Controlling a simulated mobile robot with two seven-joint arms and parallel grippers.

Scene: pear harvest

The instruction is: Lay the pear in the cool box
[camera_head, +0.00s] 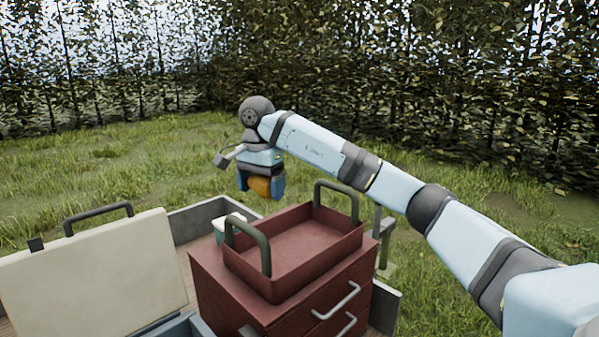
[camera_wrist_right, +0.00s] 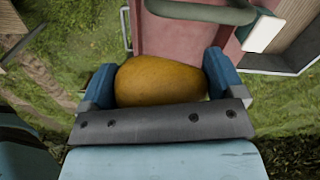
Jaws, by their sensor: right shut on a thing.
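My right gripper (camera_head: 260,187) is shut on an orange-yellow pear (camera_head: 259,186) and holds it in the air, beyond the far left corner of the red tray. In the right wrist view the pear (camera_wrist_right: 160,81) lies crosswise between the two blue fingers of the gripper (camera_wrist_right: 160,82). A box with a raised cream lid (camera_head: 95,278) stands at the lower left and appears to be the cool box. Its inside is mostly hidden; only a grey-blue rim (camera_head: 180,328) shows at the bottom edge. My left gripper is not in view.
A red drawer cabinet (camera_head: 225,290) carries an empty red tray (camera_head: 300,255) with two upright dark handles. A small white-topped container (camera_head: 228,226) sits behind it. Grey cart walls (camera_head: 195,222) surround these. Grass and a leafy hedge lie beyond.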

